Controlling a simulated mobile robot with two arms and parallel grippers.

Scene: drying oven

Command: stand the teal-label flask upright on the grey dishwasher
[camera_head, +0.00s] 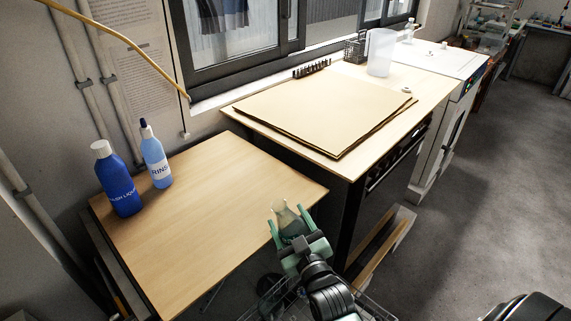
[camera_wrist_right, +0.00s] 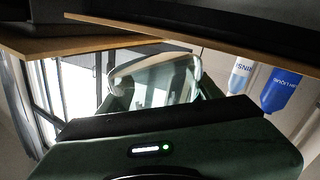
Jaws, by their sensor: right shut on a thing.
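My right gripper (camera_head: 289,226) is shut on a clear conical glass flask (camera_head: 287,215) near the right edge of the low wooden worktop. In the right wrist view the flask (camera_wrist_right: 154,82) fills the space between the fingers, with its rim toward the camera. No teal label can be made out on it. A grey dishwasher cannot be clearly identified; part of a wire rack (camera_head: 262,308) shows low, beside and behind my right arm. My left gripper is not in view.
The low wooden worktop (camera_head: 205,215) holds a dark blue bottle (camera_head: 119,185) and a light blue RINSE bottle (camera_head: 156,160) at its left; the rest is clear. A higher table (camera_head: 345,170) carries flat brown sheets (camera_head: 325,105). A white cabinet (camera_head: 440,57) stands behind.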

